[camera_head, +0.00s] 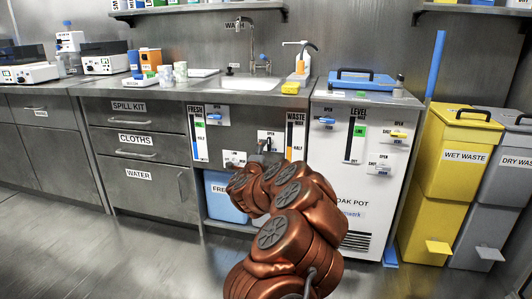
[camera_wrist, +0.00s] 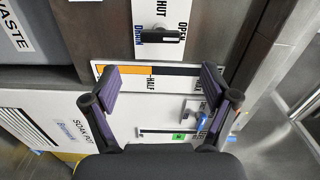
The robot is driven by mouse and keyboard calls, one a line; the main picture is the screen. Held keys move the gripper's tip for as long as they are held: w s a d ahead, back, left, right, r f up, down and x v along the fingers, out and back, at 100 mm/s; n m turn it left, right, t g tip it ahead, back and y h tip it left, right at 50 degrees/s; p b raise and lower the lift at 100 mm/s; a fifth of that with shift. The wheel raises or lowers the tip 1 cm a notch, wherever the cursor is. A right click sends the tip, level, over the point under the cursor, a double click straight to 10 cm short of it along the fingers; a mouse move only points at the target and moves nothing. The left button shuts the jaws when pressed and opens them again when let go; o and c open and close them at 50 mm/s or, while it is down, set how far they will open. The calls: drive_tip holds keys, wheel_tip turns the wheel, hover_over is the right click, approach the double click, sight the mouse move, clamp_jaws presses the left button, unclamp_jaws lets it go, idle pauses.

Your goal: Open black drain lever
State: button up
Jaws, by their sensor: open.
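The black drain lever (camera_wrist: 162,35) is at the top of the wrist view, on a white plate with a blue DRAIN label and the words SHUT and OPEN. It lies crosswise in that picture. My gripper (camera_wrist: 160,76) is open and empty. Its two dark purple fingers stand apart, below the lever in the wrist view, and do not touch it. In the head view the plate (camera_head: 270,134) sits on the cabinet front under the sink, left of the WASTE gauge. My copper arm reaches up to it and partly hides that area.
The orange-and-black WASTE gauge (camera_wrist: 160,71) shows between my fingers. The white SOAK POT unit (camera_head: 355,185) stands to the right with blue and yellow levers. Yellow (camera_head: 452,150) and grey bins stand further right. A blue container (camera_head: 225,195) is under the sink.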

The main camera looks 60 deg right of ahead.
drive_tip(key=shift+v, duration=1.7)
